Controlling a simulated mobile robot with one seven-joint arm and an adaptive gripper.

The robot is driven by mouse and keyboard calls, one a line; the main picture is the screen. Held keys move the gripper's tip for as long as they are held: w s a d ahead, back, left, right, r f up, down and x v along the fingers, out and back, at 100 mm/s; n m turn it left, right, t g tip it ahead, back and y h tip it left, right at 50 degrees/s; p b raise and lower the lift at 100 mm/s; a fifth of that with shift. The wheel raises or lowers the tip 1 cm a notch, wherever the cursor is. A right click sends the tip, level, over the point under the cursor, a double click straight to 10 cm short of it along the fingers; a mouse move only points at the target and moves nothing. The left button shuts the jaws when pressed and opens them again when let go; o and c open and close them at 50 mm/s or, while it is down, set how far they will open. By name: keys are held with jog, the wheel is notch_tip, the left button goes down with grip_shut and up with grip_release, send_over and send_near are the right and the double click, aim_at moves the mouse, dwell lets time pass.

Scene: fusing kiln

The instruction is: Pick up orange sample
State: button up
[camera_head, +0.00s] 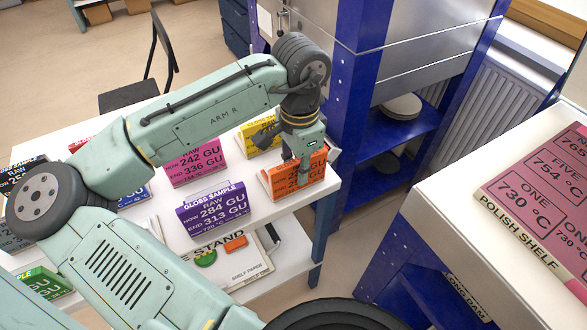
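The orange sample (314,172) is a block with dark print on its face. It sits at the right end of the white table, beside the purple gloss sample. My gripper (303,178) points down at it, and a pale green finger overlaps the middle of its printed face. The other finger is not clearly seen, so I cannot tell whether the fingers are closed on the block. The block appears to rest on the table top.
A purple sample (213,209), a pink sample (196,163) and a yellow sample (251,143) stand close by on the white table (155,205). A blue-framed kiln stand (352,125) rises just behind. A polish shelf (445,215) is at right, across a gap.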

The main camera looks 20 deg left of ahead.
jog(key=shift+f, duration=1.1)
grip_shut()
